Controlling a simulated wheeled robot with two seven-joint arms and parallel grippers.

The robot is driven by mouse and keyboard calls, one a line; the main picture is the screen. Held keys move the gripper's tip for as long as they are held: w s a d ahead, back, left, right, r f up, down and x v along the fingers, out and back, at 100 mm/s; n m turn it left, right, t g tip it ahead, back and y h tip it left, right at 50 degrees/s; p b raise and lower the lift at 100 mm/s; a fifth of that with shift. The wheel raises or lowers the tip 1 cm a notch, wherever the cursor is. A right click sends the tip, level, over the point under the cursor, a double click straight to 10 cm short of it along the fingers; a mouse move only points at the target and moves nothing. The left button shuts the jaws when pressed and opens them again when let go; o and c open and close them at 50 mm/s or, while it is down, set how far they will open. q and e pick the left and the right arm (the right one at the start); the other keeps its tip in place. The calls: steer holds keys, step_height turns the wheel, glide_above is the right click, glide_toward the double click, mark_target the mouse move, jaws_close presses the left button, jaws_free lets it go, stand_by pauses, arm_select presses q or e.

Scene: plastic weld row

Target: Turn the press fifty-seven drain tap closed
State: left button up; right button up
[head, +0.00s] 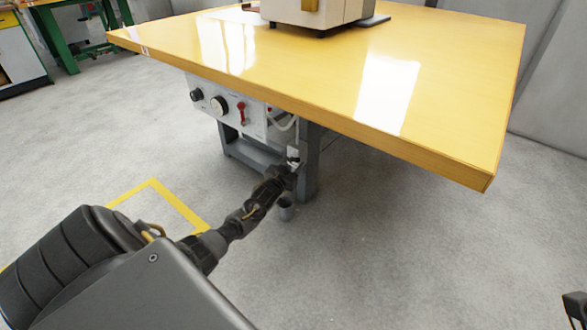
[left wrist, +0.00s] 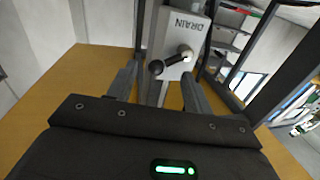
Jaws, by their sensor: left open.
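The drain tap is a white plate (left wrist: 182,28) marked DRAIN, with a silver pivot and a black lever (left wrist: 174,60) ending in a round black knob (left wrist: 156,67). In the left wrist view the lever slants from the pivot down to the left. My left gripper (left wrist: 160,73) is open, with one finger on each side of the tap, and the knob shows between them. I cannot tell whether a finger touches it. In the head view my left gripper (head: 284,176) is at the tap below the table edge, mostly hiding it. A dark part of my right gripper (head: 574,306) shows at the lower right edge.
The yellow-topped table (head: 430,110) overhangs the tap, with a press base (head: 315,12) on it. A white control panel (head: 228,106) with knobs and a red switch hangs left of the tap. A small grey cup (head: 286,209) is below. The floor at right is clear.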

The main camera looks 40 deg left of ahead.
arm_select(q)
steer(key=shift+w+a, duration=0.15)
steer(key=shift+w, duration=0.3)
